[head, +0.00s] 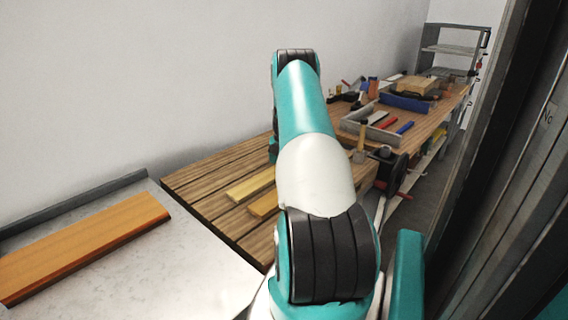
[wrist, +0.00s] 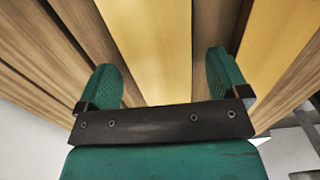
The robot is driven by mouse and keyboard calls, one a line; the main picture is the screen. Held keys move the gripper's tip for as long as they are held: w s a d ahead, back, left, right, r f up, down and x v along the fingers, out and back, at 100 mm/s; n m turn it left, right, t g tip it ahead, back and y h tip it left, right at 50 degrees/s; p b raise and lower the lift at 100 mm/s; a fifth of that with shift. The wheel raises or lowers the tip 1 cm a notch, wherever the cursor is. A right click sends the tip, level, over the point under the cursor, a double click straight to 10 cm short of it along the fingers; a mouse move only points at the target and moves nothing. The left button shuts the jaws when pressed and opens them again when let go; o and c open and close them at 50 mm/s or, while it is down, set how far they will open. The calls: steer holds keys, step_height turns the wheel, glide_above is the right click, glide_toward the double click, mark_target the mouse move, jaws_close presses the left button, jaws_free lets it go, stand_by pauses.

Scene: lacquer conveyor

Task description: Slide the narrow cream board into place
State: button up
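In the head view a pale cream-yellow board (head: 249,186) lies flat on the slatted wooden bench, partly hidden by my arm. A second, more golden board (head: 264,204) lies beside it, nearer the camera. In the wrist view my gripper (wrist: 162,66) is open, its two green fingers wide apart. The pale board (wrist: 150,40) passes between the fingers, with a gap on either side. The golden board (wrist: 282,40) lies just right of the right finger. I cannot tell how high the fingers are above the bench. My arm mostly hides the gripper in the head view.
An orange-brown board (head: 85,242) lies on the grey metal surface (head: 180,265) at left. Farther along the bench are a grey tray (head: 372,130), a mallet (head: 361,140), a blue bin (head: 405,102) and various tools. A wall runs along the back, and a dark frame stands at right.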

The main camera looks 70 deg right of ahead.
step_height(320, 180, up, 17)
steer(key=b, duration=0.1)
steer(key=shift+r+b, duration=0.2)
steer(key=shift+b, duration=0.2)
steer(key=w+a+r+m, duration=0.1)
steer(key=w+a+r, duration=0.1)
steer(key=w+a, duration=0.55)
steer(key=w+a+r, duration=0.3)
steer(key=w+a, duration=0.1)
steer(key=a, duration=0.7)
steer(key=w+a+r+m+t+y, duration=0.1)
steer(key=a+r+m, duration=0.1)
steer(key=a, duration=1.8)
steer(key=s+a+m+y, duration=0.1)
steer(key=s+a, duration=0.3)
steer(key=a, duration=0.5)
steer(key=s+a+m+y, duration=0.1)
steer(key=s+a, duration=0.4)
steer(key=a, duration=0.4)
steer(key=s+a+f+m, duration=0.1)
steer(key=s+a, duration=0.3)
steer(key=s, duration=0.3)
steer(key=s+a+f+m+g+y, duration=0.1)
steer(key=s+a, duration=0.4)
steer(key=s, duration=0.2)
steer(key=shift+f, duration=0.15)
